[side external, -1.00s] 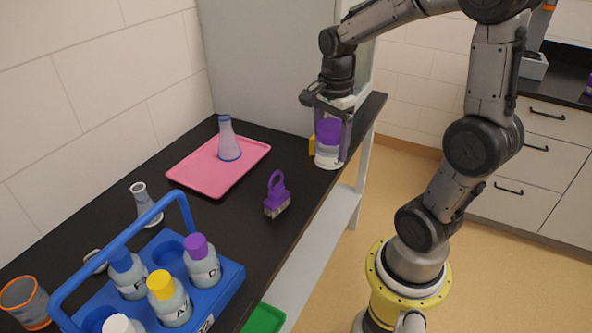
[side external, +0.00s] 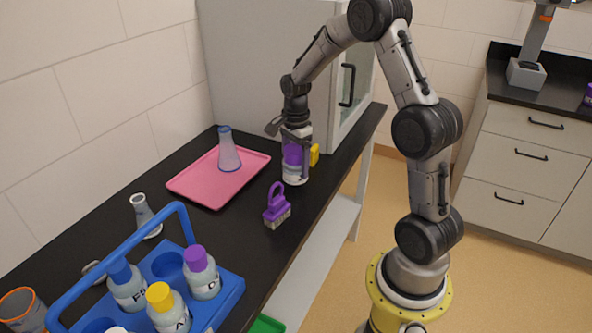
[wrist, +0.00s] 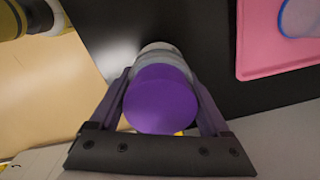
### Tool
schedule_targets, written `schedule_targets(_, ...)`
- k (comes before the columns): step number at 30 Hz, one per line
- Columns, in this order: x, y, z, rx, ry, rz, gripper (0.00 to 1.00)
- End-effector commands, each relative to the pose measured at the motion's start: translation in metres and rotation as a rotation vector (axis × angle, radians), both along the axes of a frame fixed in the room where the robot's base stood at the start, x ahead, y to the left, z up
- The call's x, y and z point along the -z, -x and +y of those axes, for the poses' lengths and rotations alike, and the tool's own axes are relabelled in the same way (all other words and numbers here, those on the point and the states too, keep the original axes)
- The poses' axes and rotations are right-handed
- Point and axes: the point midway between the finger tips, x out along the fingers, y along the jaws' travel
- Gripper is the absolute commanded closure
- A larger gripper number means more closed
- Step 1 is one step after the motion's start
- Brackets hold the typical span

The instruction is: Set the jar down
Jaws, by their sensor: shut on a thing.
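The jar (side external: 294,177) has a purple lid and a clear-white body with a label. It is upright between the fingers of my gripper (side external: 296,155), which is shut on it. In the side view it is over the black bench, right of the pink tray; I cannot tell whether its base touches the bench top. In the wrist view the purple lid (wrist: 161,99) fills the space between the two fingers (wrist: 163,108), and the lower body is mostly hidden beneath it.
The pink tray (side external: 195,188) holds a flask (side external: 229,157). A purple brush (side external: 276,208) stands in front of the jar, and a yellow object (side external: 314,155) is just behind it. A blue rack (side external: 228,286) with several bottles is at the front left. The bench (side external: 240,230) is bare around the brush.

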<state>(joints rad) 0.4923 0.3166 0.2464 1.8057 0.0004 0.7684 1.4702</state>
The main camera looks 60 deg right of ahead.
Motion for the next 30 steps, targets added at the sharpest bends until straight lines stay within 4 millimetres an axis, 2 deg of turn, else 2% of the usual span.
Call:
schedule_targets(1, 0.009, 0.002, 0.001, 0.000, -0.004, 0.006, 0.86)
schedule_targets(5, 0.021, 0.001, 0.001, 0.000, -0.002, 0.004, 0.86)
schedule_targets(17, 0.026, 0.001, 0.001, 0.000, -0.001, 0.003, 0.86)
schedule_targets(18, 0.027, 0.002, 0.001, 0.000, -0.001, 0.003, 0.18)
schedule_targets(21, 0.026, 0.002, 0.001, 0.000, -0.001, 0.003, 0.00)
schedule_targets(30, 0.023, 0.002, 0.001, 0.000, -0.001, 0.003, 0.00)
